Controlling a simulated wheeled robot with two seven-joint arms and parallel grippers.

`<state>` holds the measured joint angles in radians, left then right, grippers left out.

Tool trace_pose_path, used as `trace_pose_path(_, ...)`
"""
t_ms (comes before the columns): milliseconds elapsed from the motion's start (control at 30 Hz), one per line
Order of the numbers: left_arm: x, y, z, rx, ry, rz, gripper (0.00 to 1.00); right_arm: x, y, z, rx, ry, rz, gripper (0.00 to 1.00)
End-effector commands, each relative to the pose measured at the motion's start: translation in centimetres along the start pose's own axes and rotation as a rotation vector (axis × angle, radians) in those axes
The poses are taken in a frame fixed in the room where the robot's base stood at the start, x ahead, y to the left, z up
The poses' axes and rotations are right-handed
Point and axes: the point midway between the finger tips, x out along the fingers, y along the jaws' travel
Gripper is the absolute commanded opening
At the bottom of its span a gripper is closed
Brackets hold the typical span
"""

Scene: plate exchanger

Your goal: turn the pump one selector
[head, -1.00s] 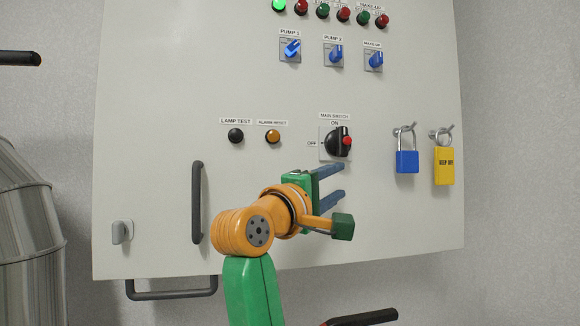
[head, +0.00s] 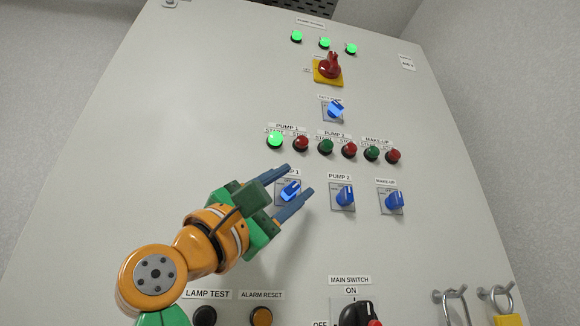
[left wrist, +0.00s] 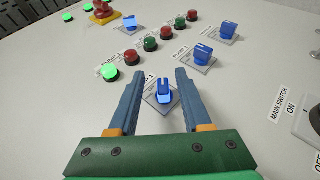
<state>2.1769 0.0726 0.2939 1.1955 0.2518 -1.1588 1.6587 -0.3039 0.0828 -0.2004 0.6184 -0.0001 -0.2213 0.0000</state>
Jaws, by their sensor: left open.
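The pump one selector (head: 290,191) is a blue knob on a grey square plate, on the upright panel. In the left wrist view the selector (left wrist: 164,93) lies between the open fingers, with a gap on both sides. My left gripper (head: 299,180) is open, and its two blue fingers point at the selector from the lower left. In the left wrist view the left gripper (left wrist: 157,76) shows no contact with the knob. The PUMP 1 label is partly hidden by a finger in the head view. My right gripper is not in view.
The lit green pump one start button (head: 275,140) and red stop button (head: 301,144) sit just above the fingers. The pump two selector (head: 344,196) and make-up selector (head: 393,201) are to the right. The main switch (head: 358,313) is below.

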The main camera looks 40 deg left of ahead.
Motion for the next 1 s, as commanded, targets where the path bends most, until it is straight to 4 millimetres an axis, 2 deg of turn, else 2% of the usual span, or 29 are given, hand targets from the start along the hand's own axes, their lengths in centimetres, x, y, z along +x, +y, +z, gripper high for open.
trace_pose_path(33, 0.5, 0.1, 0.0, 0.0, 0.001, 0.0, 0.49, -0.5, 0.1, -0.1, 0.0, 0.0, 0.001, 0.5)
trace_pose_path(267, 0.4, -0.1, -0.1, 0.001, 0.0, 0.001, 0.49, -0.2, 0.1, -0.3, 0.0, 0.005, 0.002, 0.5)
trace_pose_path(400, 0.3, -0.1, -0.1, 0.001, 0.0, 0.0, 0.11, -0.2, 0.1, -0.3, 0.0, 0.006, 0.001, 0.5)
trace_pose_path(433, 0.3, -0.1, -0.1, 0.001, 0.0, 0.0, 0.03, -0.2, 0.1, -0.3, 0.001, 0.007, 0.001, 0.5)
trace_pose_path(467, 0.3, -0.1, -0.1, 0.001, 0.0, 0.0, 0.0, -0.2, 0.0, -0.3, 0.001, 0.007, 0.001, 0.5)
trace_pose_path(767, 0.3, -0.2, -0.1, -0.004, 0.0, 0.01, 0.0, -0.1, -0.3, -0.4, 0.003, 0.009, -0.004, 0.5)
trace_pose_path(1000, 0.2, -0.5, 0.0, -0.044, -0.002, 0.101, 0.0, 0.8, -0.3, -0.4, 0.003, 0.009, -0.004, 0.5)
